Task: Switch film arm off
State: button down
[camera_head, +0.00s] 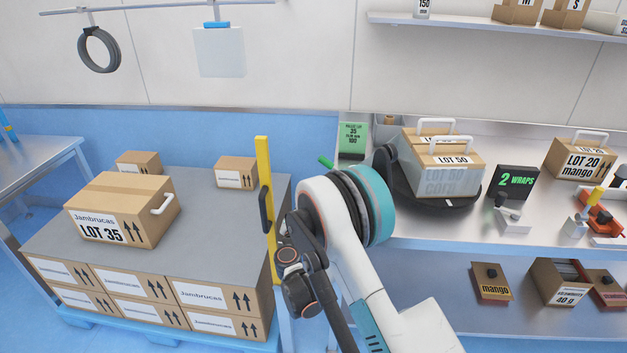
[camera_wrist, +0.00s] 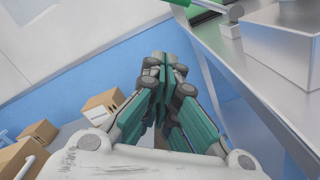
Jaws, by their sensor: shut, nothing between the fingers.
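My gripper (camera_wrist: 165,75) is shut and empty in the wrist view, its green-grey fingers together. In the head view my arm hides the fingertips. A green-tipped lever (camera_head: 325,162) sticks out at the left end of the right bench; a green rod, probably the same lever, shows in the wrist view (camera_wrist: 180,2), above and apart from my fingertips. A yellow post (camera_head: 264,170) with a black handle stands left of my arm. I cannot tell which part is the film arm. The black turntable (camera_head: 450,203) carries LOT 50 boxes (camera_head: 446,172), one looking film-covered.
A green display (camera_head: 352,139) stands behind the lever. A "2 WRAPS" sign (camera_head: 517,181) and LOT 20 mango box (camera_head: 579,160) stand right of the turntable. A pallet stack of cartons (camera_head: 120,281) with a LOT 35 box (camera_head: 123,209) fills the left. A metal bench edge (camera_wrist: 240,85) lies right of my fingers.

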aim_at(322, 163)
jog(key=shift+w, duration=0.1)
dwell(0.3)
jog(key=w+d+r+b, duration=0.3)
jog(key=w, duration=0.7)
jog(key=shift+w+r+b, duration=0.2)
jog(key=shift+w+b, duration=0.05)
jog(key=shift+b, duration=0.05)
jog(key=shift+d+r, duration=0.25)
jog(key=shift+r, duration=0.25)
jog(key=shift+d+r+p, duration=0.15)
jog(key=shift+d+r, duration=0.15)
jog(key=shift+r, duration=0.3)
jog(key=shift+d+r+p, duration=0.15)
jog(key=shift+d+r, duration=0.15)
jog(key=shift+r, duration=0.3)
jog(key=shift+d+r, duration=1.35)
